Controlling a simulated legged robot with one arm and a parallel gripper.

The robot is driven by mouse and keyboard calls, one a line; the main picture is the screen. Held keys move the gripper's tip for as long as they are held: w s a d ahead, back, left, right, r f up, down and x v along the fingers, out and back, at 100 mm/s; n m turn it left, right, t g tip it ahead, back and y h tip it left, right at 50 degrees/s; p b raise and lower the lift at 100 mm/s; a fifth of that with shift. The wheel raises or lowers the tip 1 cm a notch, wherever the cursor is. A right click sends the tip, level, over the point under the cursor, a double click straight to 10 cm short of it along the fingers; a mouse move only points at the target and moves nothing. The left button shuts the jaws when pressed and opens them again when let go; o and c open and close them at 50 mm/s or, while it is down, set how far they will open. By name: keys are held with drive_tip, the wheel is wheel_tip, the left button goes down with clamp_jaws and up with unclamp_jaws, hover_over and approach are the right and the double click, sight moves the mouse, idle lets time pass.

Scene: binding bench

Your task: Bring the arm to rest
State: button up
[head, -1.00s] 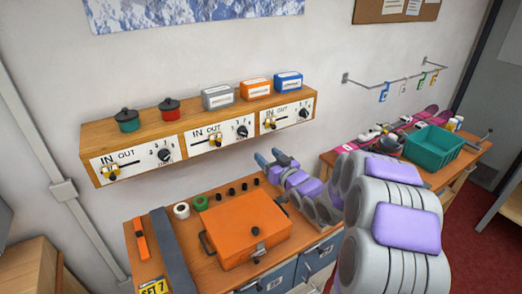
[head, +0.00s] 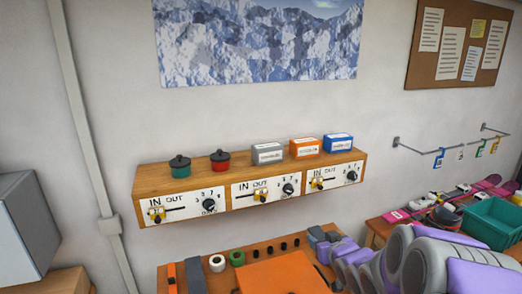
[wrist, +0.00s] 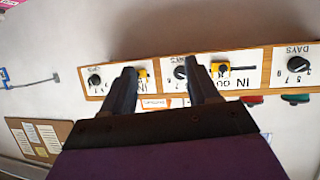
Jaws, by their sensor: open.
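My gripper (wrist: 163,82) is open in the wrist view, its two dark fingers spread with nothing between them. Beyond the fingers is the shelf's panelled front, upside down in that view. In the head view, my gripper (head: 323,240) shows at the bottom, over the right part of the bench top. My arm, grey with purple pads, reaches from the lower right corner and is partly cut off by the frame. I cannot tell the exact gap between gripper and bench.
A wooden wall shelf (head: 150,178) has dials and yellow sliders on its front, with two small pots and several boxes on top. A teal tray (head: 492,222) stands on the right table.

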drive_tip(key=s+a+f+g+b, duration=0.1)
drive_tip(key=s+g, duration=0.4)
drive_tip(key=s, duration=1)
drive_tip(key=s+a+f+m+g+h+b, duration=0.1)
drive_tip(key=s+a+g, duration=0.2)
drive_tip(key=s, duration=1.2)
drive_tip(key=s+a+f+m+g+b, duration=0.1)
drive_tip(key=s+g, duration=0.6)
drive_tip(key=s, duration=0.8)
drive_tip(key=shift+s+a+f+h+b, duration=0.2)
drive_tip(key=shift+a+f+h+b, duration=0.3)
drive_tip(key=shift+a, duration=0.35)
